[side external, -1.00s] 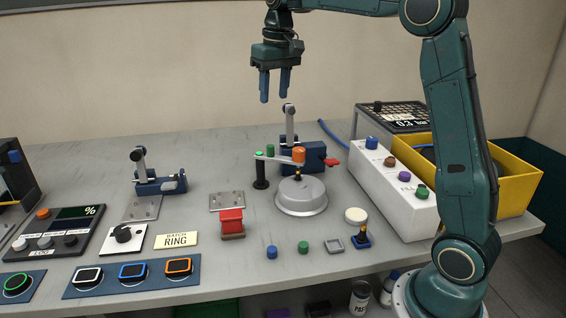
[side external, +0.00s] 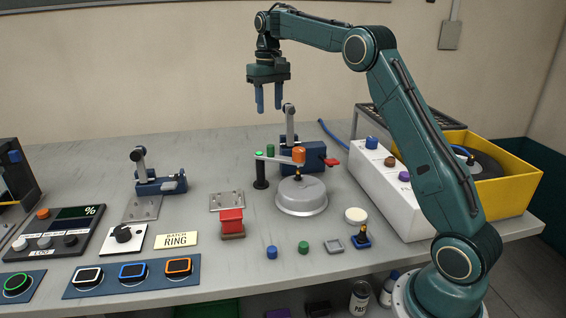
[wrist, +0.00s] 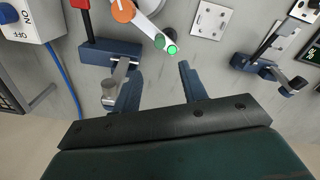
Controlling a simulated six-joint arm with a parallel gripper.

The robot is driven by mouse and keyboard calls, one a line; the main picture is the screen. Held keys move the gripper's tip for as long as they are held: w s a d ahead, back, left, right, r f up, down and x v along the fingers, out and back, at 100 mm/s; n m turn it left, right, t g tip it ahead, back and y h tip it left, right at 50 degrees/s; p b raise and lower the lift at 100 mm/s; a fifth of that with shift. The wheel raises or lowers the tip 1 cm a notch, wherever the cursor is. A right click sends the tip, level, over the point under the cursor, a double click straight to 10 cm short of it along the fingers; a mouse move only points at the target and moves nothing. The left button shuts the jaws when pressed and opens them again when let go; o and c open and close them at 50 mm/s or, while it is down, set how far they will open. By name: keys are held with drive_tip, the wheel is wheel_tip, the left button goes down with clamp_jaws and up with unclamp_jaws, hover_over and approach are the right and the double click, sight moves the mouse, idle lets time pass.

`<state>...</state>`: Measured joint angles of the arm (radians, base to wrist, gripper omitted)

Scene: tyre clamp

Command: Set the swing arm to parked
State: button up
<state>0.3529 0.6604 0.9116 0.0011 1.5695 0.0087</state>
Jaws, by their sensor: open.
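The swing arm (side external: 280,158) is a light bar above a round grey dome (side external: 302,196) in the side view. An orange knob (side external: 299,155) sits at its right end. A green-lit tip at its left end is over a dark post (side external: 261,172). In the wrist view the swing arm (wrist: 148,29) runs from the orange knob (wrist: 123,10) to the green light (wrist: 171,49). My gripper (side external: 268,110) is open and empty, pointing down, well above the bench and behind the swing arm. Its fingers also show in the wrist view (wrist: 160,77).
A blue toggle clamp (side external: 303,158) with an upright lever and red tip stands behind the dome, below my gripper. Another blue clamp (side external: 160,186) is at left. A red block (side external: 232,222) stands in front. A white button box (side external: 386,190) and yellow bin (side external: 510,205) are at right.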

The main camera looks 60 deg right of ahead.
sight(270, 146)
drive_tip(key=shift+f, duration=6.75)
clamp_jaws()
